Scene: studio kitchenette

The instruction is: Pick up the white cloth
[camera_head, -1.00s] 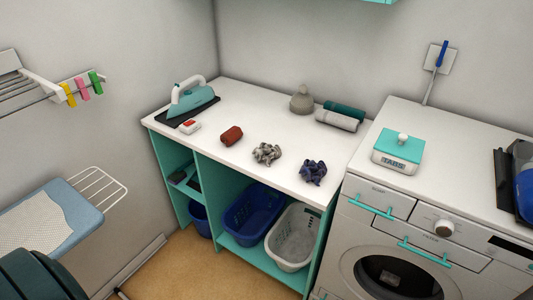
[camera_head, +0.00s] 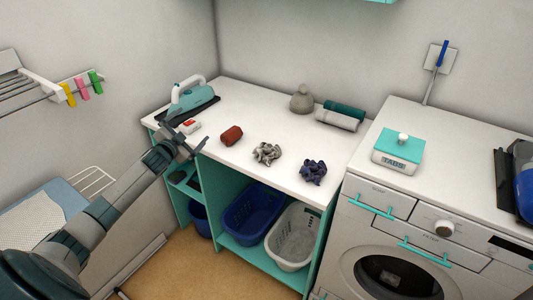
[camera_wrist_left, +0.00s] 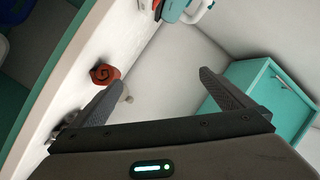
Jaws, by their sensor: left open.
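A crumpled whitish-grey cloth (camera_head: 266,153) lies near the front edge of the white counter (camera_head: 262,112), between a red rolled cloth (camera_head: 231,135) and a crumpled dark blue cloth (camera_head: 313,172). My left gripper (camera_head: 192,143) is open and empty at the counter's front edge, left of the red cloth and apart from the whitish one. In the left wrist view the open fingers (camera_wrist_left: 158,86) show with the red cloth (camera_wrist_left: 104,73) beyond the left finger. A greyish patch behind that finger is partly hidden. My right gripper is not in view.
A teal iron (camera_head: 192,97) and a red-and-white item (camera_head: 189,126) are at the counter's left. Baskets sit below; a washing machine (camera_head: 400,240) adjoins right.

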